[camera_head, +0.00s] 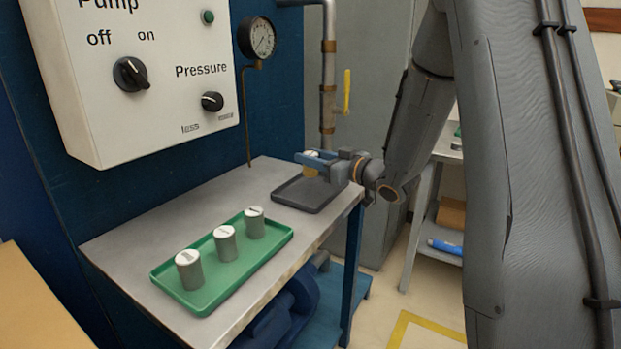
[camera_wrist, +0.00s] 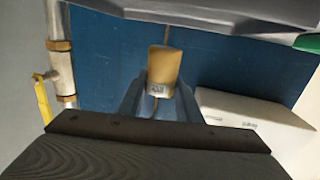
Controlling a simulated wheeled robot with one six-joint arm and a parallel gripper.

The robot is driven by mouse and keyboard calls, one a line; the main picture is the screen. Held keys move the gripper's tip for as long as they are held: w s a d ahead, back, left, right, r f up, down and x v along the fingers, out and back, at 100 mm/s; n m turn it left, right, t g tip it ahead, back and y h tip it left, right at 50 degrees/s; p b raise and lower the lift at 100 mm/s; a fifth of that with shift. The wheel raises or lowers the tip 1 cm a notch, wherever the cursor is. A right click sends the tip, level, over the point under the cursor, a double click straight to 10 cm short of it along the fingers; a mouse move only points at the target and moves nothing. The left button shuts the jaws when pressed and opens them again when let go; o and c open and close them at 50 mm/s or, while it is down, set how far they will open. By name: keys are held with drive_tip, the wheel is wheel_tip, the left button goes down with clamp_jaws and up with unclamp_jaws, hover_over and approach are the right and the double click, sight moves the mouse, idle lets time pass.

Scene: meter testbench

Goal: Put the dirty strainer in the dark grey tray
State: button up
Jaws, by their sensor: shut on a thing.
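The dirty strainer (camera_head: 311,169) is a small yellow-brown cylinder with a pale top. My gripper (camera_head: 304,159) is shut on it and holds it over the dark grey tray (camera_head: 292,200). I cannot tell whether the strainer touches the tray floor. In the wrist view the strainer (camera_wrist: 164,70) sits between the two fingers of my gripper (camera_wrist: 160,98), with a small dark label on it. The dark grey tray lies at the far right end of the metal bench, with nothing else visible in it.
A green tray (camera_head: 211,292) on the bench (camera_head: 133,236) holds several grey cylinders with white tops (camera_head: 225,244). A control box (camera_head: 140,75) and a pressure gauge (camera_head: 257,38) are on the blue wall. A vertical pipe (camera_head: 328,75) with a yellow lever stands behind the dark tray.

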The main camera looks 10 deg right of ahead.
sight(316, 174)
drive_tip(key=shift+f, duration=2.35)
drive_tip(key=shift+f, duration=0.2)
drive_tip(key=o, duration=1.1)
drive_tip(key=shift+r, duration=0.1)
drive_tip(key=shift+r, duration=0.15)
drive_tip(key=v, duration=1.2)
